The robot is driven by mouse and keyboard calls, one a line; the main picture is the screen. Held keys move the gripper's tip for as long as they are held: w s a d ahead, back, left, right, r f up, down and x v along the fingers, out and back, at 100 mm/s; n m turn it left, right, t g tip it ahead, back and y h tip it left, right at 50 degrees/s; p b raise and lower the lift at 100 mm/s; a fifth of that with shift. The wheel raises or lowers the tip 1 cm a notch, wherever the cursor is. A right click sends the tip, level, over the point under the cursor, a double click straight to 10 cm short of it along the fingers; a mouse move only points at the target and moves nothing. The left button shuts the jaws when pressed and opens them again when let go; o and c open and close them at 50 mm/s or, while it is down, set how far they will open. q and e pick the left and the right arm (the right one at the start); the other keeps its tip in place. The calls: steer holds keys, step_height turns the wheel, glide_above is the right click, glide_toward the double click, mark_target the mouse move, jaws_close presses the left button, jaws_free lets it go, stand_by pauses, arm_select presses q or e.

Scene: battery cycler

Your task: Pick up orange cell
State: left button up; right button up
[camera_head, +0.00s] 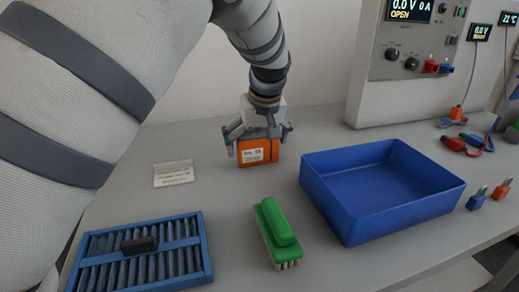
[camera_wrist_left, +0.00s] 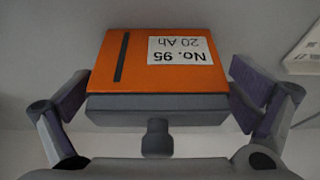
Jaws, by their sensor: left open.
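The orange cell (camera_head: 258,153) stands upright on the table at the back, with a white label on its front face. My left gripper (camera_head: 258,137) is above it, with its fingers spread on either side of its top. In the left wrist view the orange cell (camera_wrist_left: 165,62) fills the middle, its label reading upside down as No. 95, 20 Ah. My left gripper's fingers (camera_wrist_left: 158,100) are open, one on each side of the cell, with gaps visible. My right gripper is not in view.
A blue tray (camera_head: 425,208) stands to the right of the cell. A green brush (camera_head: 276,226) and a blue rack with a black handle (camera_head: 207,250) lie in front. A white card (camera_head: 174,173) lies left of the cell. The cycler (camera_head: 408,70) stands at the back right.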

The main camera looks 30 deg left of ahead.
arm_select(q)
steer(key=shift+x, duration=0.9)
steer(key=shift+r, duration=0.15)
steer(key=c, duration=1.4)
